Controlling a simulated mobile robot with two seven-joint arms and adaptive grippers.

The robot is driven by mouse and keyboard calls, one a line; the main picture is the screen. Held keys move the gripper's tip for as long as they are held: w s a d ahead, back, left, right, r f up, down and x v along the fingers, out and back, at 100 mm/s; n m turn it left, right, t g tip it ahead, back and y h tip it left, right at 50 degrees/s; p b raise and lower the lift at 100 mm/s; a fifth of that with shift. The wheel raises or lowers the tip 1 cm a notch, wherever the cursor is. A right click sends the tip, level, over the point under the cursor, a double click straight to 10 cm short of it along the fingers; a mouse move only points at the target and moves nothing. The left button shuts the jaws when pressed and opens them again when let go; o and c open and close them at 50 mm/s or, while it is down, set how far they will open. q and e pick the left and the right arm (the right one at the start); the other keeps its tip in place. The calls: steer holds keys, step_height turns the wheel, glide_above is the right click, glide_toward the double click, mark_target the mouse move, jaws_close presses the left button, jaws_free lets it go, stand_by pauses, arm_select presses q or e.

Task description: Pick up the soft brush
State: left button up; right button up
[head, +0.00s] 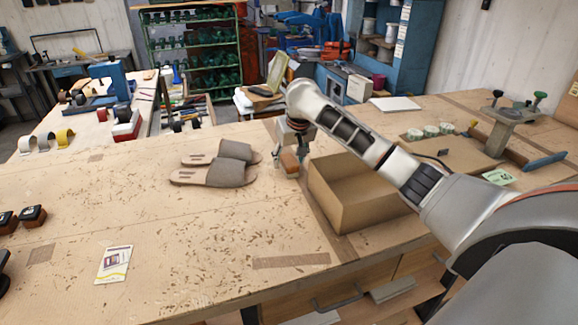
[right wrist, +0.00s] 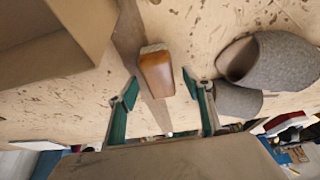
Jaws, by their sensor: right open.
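The soft brush (head: 290,161) has a smooth orange-brown wooden back with a thin pale edge. It stands on the workbench between the grey sandals and the open cardboard box. In the right wrist view the brush (right wrist: 156,74) appears between the two fingertips, apart from both. My right gripper (head: 291,172) is open around or just above the brush, pointing down, and holds nothing; its green-lined fingers show in the right wrist view (right wrist: 161,88). In the head view the gripper partly hides the brush.
The open cardboard box (head: 345,213) stands close to the right of the brush. A pair of grey sandals (head: 215,172) lies to its left. Two dark, wooden-trimmed blocks (head: 33,215) and a printed card (head: 112,264) lie farther left. The bench front is mostly clear.

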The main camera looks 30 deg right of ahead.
steer(key=shift+x, duration=0.8)
steer(key=c, duration=1.2)
steer(key=shift+r, duration=0.1)
